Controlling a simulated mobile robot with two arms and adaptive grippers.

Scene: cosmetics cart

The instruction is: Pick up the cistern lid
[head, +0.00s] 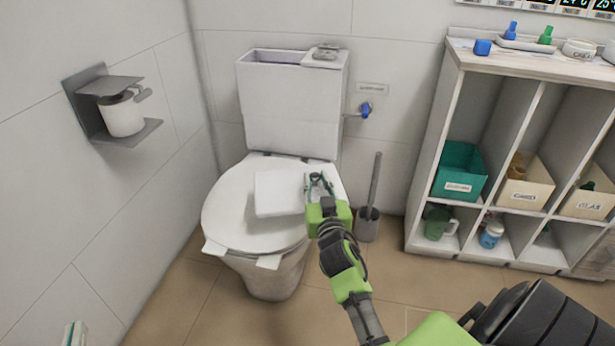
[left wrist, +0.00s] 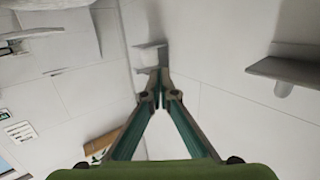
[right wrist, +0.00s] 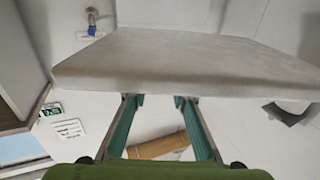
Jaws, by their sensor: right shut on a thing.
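The cistern lid (head: 277,192) is a white slab held above the toilet seat in the head view. My right gripper (head: 318,184) is shut on its right edge. In the right wrist view the lid (right wrist: 185,62) spans the frame just beyond the fingers, hiding their tips. The white cistern (head: 290,105) has an open top on its left and a grey flush button at its right. My left gripper (left wrist: 160,95) has its fingertips together in its wrist view, with no thing clearly between them; only a bit of it shows at the head view's lower left.
The toilet seat cover (head: 235,212) lies below the lid. A toilet brush (head: 370,215) and blue valve (head: 366,109) are right of the toilet. A paper roll holder (head: 150,135) juts from the left wall. Shelving (head: 432,130) with bins stands at right.

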